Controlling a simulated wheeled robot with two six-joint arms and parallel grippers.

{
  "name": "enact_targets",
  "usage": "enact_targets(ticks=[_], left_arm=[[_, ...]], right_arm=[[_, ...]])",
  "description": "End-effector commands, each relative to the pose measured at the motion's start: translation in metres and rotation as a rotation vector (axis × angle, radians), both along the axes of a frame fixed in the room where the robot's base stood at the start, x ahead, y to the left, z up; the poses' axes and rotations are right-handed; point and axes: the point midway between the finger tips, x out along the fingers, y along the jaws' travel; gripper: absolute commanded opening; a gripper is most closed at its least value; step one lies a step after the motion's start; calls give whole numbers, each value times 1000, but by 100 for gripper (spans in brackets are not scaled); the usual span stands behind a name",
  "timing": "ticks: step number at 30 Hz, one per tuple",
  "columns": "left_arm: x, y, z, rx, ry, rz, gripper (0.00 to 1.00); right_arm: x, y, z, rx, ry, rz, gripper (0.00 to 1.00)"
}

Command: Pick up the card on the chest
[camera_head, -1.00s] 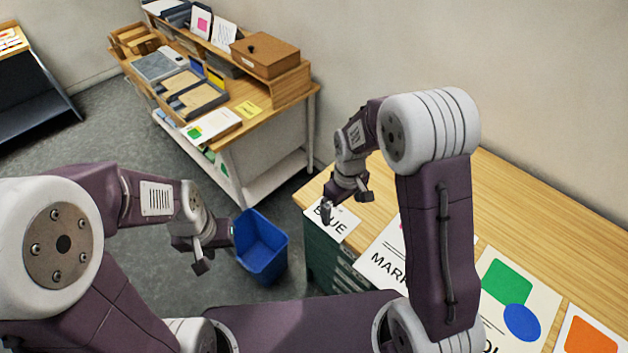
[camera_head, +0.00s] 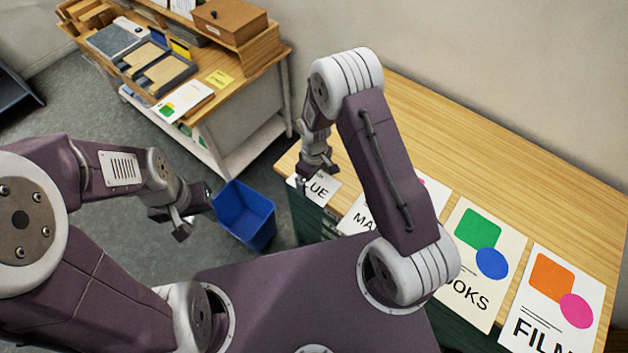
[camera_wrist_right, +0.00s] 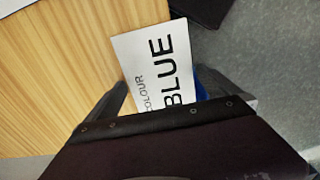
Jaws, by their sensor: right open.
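A white card reading "COLOUR BLUE" (camera_wrist_right: 160,62) lies at the edge of the chest's wooden top (camera_head: 470,135) and seems to jut past it. In the head view the card (camera_head: 320,190) lies at the near left corner, partly hidden by my right gripper (camera_head: 317,176). My right gripper is open above the card. In the right wrist view its fingers show at either side of the card's lower part, and the gripper body hides the card's near end. My left gripper (camera_head: 194,215) looks open and empty, left of the blue bin.
Other printed cards lie along the chest's front edge, including a "BOOKS" card (camera_head: 478,262) and a "FILM" card (camera_head: 552,300). A blue bin (camera_head: 245,215) stands on the floor. A cluttered desk (camera_head: 255,95) stands at the back left. The chest top behind the cards is clear.

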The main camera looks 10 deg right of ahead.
Motion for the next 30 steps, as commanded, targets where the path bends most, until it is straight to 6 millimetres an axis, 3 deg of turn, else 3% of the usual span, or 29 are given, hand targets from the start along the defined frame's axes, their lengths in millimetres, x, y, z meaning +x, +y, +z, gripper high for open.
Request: enact_targets(ticks=[6,11,23,30], left_arm=[[0,0,0,0,0,0,36],[0,0,0,0,0,0,36],[0,0,-2,0,0,0,36],[0,0,-14,0,0,0,36]], right_arm=[[0,0,-2,1,-1,0,100],[0,0,-2,1,-1,0,57],[1,0,3,0,-4,0,57],[2,0,37,1,-8,0,57]])
